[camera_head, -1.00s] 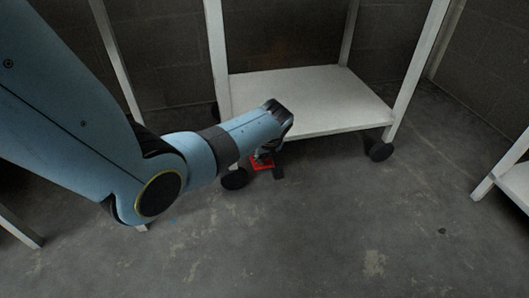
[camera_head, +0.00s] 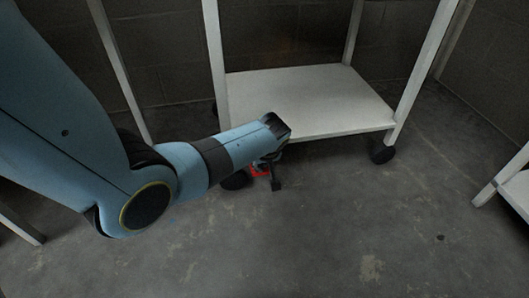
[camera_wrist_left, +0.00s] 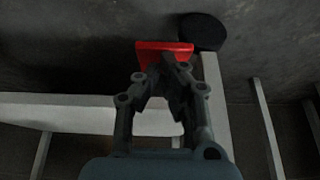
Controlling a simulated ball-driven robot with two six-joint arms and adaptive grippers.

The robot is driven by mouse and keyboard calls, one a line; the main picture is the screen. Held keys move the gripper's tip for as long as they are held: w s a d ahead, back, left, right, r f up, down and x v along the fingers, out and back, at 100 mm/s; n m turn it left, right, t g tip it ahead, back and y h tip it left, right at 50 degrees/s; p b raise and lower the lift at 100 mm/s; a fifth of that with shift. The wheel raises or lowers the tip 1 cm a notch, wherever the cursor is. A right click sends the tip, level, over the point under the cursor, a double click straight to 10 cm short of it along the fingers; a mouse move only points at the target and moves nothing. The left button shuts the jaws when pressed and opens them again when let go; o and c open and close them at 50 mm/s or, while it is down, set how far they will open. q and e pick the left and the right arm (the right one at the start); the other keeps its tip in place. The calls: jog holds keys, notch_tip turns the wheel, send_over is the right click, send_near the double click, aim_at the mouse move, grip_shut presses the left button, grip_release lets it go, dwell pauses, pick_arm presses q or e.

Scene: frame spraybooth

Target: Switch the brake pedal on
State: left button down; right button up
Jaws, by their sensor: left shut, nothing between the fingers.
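The red brake pedal (camera_head: 259,173) is at the front left caster wheel (camera_head: 236,180) of the white cart, low over the floor. In the head view my left gripper (camera_head: 275,184) is in front of it and hides part of it. In the left wrist view the red pedal (camera_wrist_left: 158,48) lies just beyond the fingertips of my left gripper (camera_wrist_left: 174,64), which are shut with nothing between them. The fingertips overlap its lower edge in that view; I cannot tell whether they touch it. My right gripper is not in view.
The white cart's lower shelf (camera_head: 310,100) is empty, with its front edge close to my left wrist. A second black caster (camera_head: 382,154) is at the cart's right. Another white frame (camera_head: 510,185) stands at the far right. The concrete floor in front is clear.

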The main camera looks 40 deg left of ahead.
aim_at(263, 173)
pick_arm(q)
jog(key=shift+s+d+f, duration=0.15)
jog(key=shift+d+f, duration=0.05)
jog(key=shift+f, duration=0.1)
jog(key=shift+s+d+f, duration=0.1)
jog(key=shift+s+f, duration=0.05)
jog(key=shift+f, duration=0.15)
jog(key=shift+s+d+f, duration=0.1)
jog(key=shift+d+f, duration=0.05)
jog(key=shift+f, duration=0.3)
jog(key=shift+s+d+f, duration=0.1)
jog(key=shift+f, duration=0.3)
jog(key=shift+d+f+b, duration=0.1)
jog(key=shift+f+b, duration=0.2)
jog(key=shift+f, duration=0.2)
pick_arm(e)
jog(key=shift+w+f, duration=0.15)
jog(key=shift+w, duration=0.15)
pick_arm(q)
jog(key=shift+f, duration=0.1)
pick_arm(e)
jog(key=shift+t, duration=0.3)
